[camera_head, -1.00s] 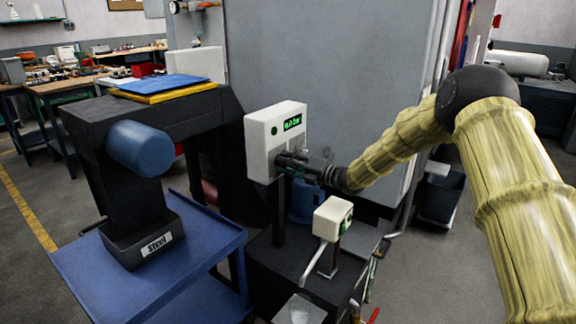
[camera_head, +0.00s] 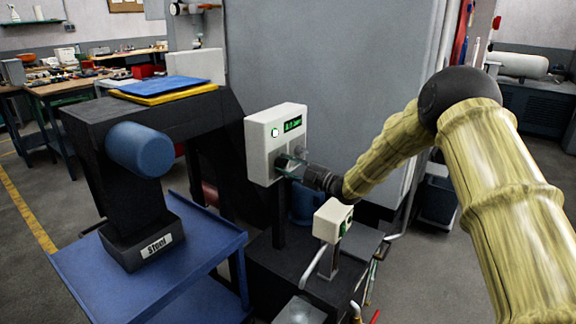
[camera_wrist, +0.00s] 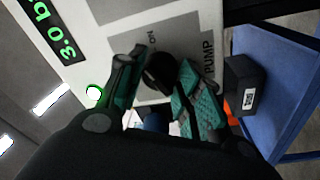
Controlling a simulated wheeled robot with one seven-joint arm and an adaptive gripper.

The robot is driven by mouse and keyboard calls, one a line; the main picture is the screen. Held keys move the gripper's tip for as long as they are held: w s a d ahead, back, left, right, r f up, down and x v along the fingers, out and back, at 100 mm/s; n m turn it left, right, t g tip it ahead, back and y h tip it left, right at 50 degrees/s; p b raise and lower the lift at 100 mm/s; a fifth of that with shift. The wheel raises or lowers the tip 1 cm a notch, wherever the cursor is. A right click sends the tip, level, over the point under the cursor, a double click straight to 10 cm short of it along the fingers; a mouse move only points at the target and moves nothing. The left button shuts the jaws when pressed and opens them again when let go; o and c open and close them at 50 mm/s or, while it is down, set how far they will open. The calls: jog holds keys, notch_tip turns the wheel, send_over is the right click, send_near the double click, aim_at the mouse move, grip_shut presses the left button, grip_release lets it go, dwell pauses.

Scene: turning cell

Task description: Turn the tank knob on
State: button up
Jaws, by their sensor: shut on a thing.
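A white control box (camera_head: 262,150) stands on a dark post in the middle of the head view. My gripper (camera_head: 286,165) reaches its front from the right. In the wrist view my gripper (camera_wrist: 160,88) has its green pads on either side of a black knob (camera_wrist: 160,70) and is shut on it. The words "ON" and "PUMP" are printed beside this knob. A second, grey knob (camera_head: 301,152) shows to the right of my fingers; its label is not readable. The display (camera_wrist: 55,30) shows green text starting "3.0 b". A round lamp (camera_wrist: 94,93) glows white with a green rim.
A smaller white box (camera_head: 331,221) stands below my wrist. A large grey cabinet (camera_head: 320,80) rises behind the control box.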

jog(key=m+t+p, duration=0.1)
jog(key=m, duration=0.4)
jog(key=shift+s+h, duration=0.1)
jog(key=shift+h, duration=0.2)
jog(key=shift+f, duration=0.1)
jog(key=o, duration=1)
jog(key=shift+o, duration=0.2)
jog(key=v, duration=1.2)
